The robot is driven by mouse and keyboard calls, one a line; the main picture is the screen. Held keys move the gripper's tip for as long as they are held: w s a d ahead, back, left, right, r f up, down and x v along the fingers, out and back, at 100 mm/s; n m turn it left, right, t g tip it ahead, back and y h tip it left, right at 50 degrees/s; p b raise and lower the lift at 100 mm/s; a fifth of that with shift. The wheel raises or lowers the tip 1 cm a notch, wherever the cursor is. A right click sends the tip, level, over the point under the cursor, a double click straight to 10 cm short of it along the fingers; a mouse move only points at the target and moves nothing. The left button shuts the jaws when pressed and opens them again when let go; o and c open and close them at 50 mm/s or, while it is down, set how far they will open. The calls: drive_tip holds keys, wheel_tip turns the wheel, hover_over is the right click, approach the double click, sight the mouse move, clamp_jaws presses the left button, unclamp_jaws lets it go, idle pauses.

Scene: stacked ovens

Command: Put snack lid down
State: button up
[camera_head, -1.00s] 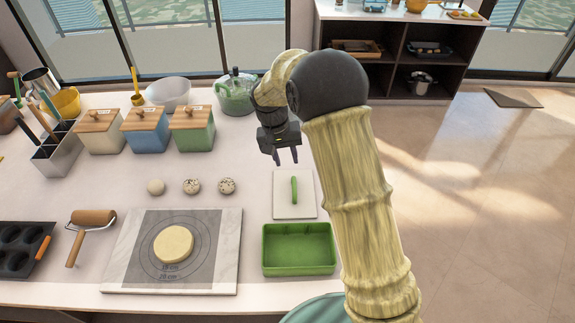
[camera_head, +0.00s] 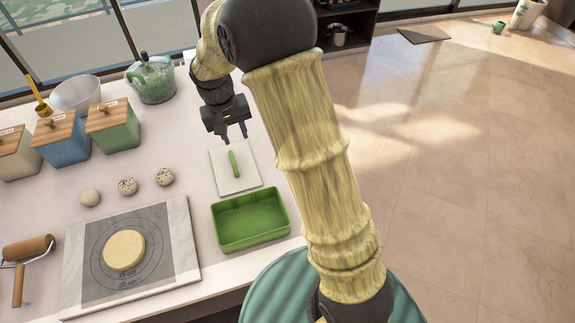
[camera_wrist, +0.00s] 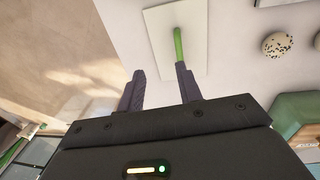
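The snack lid (camera_head: 236,176) is a flat white square with a green bar handle (camera_head: 233,163). It lies on the white counter, just behind the open green box (camera_head: 249,220). In the wrist view the lid (camera_wrist: 158,38) lies beyond my fingertips. My gripper (camera_head: 235,136) is above the counter behind the lid, with its fingers pointing down. In the wrist view my gripper (camera_wrist: 160,73) has its two fingers apart with nothing between them. The lid's handle (camera_wrist: 178,44) shows past the right finger. The green box looks empty.
A marble board (camera_head: 181,230) with a round of dough (camera_head: 124,250) lies left of the box. Several dough balls (camera_head: 127,186) sit behind it. Wooden-lidded canisters (camera_head: 113,125) and a green pot (camera_head: 151,80) stand farther back. The counter's right edge runs close beside the lid.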

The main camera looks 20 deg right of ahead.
drive_tip(key=s+d+r+t, duration=0.1)
drive_tip(key=s+d, duration=0.4)
drive_tip(key=s, duration=0.4)
drive_tip(key=s+d+r+t+y, duration=0.1)
drive_tip(key=s+d, duration=0.3)
drive_tip(key=s, duration=0.5)
drive_tip(key=shift+d+r, duration=0.25)
drive_tip(key=shift+d, duration=0.1)
drive_tip(key=shift+w, duration=0.1)
